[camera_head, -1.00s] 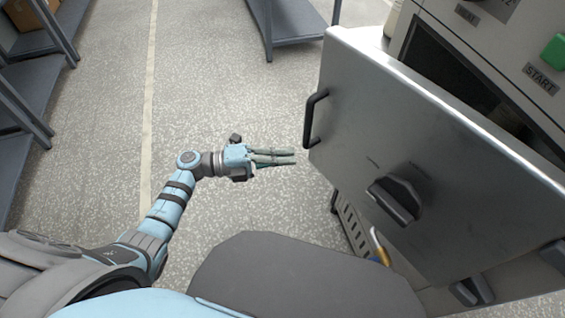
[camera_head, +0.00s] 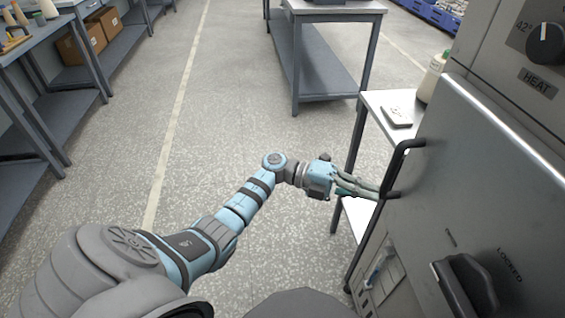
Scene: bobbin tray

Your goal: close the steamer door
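The steamer door (camera_head: 470,170) is a grey metal panel at the right of the head view, standing close to the machine's front. I cannot tell whether it is fully flush. Its black bar handle (camera_head: 398,165) is at its left edge. A dark latch knob (camera_head: 466,285) sits low on the front, with the word LOCKED beside it. My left gripper (camera_head: 383,189) is at the lower end of the handle, its fingers close together and apparently touching the handle or door edge. It does not appear to grip it. My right gripper is not in view.
The steamer's HEAT dial (camera_head: 546,44) is above the door. A small side table (camera_head: 378,104) with a flat item and a bottle (camera_head: 432,78) stands behind the handle. A workbench (camera_head: 325,8) is farther back, and shelves (camera_head: 75,80) are at left. Open floor lies between.

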